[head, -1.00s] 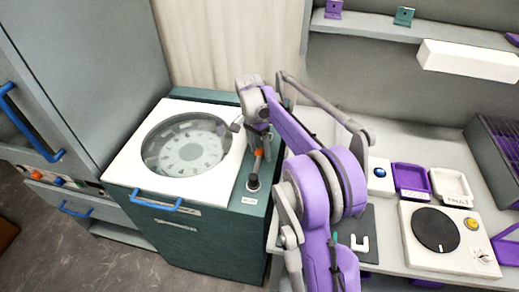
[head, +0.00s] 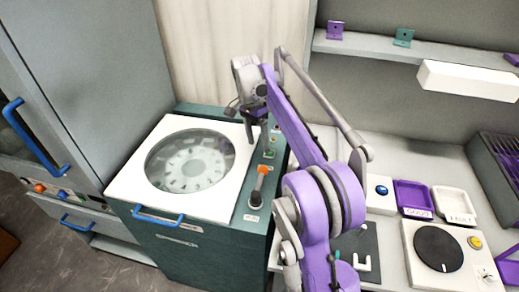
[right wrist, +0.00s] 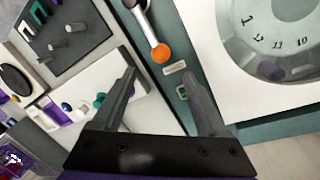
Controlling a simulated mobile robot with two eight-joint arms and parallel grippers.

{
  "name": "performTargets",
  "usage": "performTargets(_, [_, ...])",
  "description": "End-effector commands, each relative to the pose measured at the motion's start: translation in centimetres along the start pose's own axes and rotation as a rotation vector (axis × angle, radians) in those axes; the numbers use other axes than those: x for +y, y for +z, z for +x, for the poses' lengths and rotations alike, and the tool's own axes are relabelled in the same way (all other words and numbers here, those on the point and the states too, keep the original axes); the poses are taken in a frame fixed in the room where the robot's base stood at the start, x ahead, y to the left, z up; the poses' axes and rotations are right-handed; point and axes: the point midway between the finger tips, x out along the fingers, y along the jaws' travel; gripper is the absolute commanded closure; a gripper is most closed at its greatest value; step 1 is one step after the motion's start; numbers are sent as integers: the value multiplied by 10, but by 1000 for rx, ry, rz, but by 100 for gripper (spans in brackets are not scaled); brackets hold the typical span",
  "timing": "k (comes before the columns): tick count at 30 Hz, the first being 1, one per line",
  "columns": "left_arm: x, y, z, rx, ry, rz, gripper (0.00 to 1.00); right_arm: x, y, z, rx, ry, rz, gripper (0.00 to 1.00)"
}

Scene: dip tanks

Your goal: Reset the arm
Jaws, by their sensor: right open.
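My right arm reaches over the dip-tank machine (head: 190,245). My right gripper (head: 259,138) is open and empty, above the back right of the machine's top. A lever with an orange knob (head: 263,170) stands on the top's right strip, just below the gripper in the picture and apart from it. In the right wrist view, the open fingers (right wrist: 160,72) have nothing between them that they touch. The orange knob (right wrist: 160,53) shows beyond them, on its pale shaft. My left gripper is not in view.
The machine's white lid (head: 135,190) has a round window over a numbered dial and a blue handle (head: 158,216). A grey cabinet (head: 85,70) stands left. At right, a bench holds a purple tray (head: 413,197), a white tray (head: 454,204) and a black disc device (head: 438,252). A shelf (head: 385,48) hangs above.

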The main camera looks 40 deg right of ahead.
Motion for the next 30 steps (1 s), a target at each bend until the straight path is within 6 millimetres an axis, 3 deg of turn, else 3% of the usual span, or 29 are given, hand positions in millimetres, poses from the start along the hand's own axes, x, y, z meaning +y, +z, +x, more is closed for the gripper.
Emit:
performTargets(20, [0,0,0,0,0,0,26,2,5,-4,5,-11,-25,24])
performTargets(23, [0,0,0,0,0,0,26,9,21,-5,21,-44,-104,24])
performTargets(30, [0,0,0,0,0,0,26,48,88,8,117,-192,-475,24])
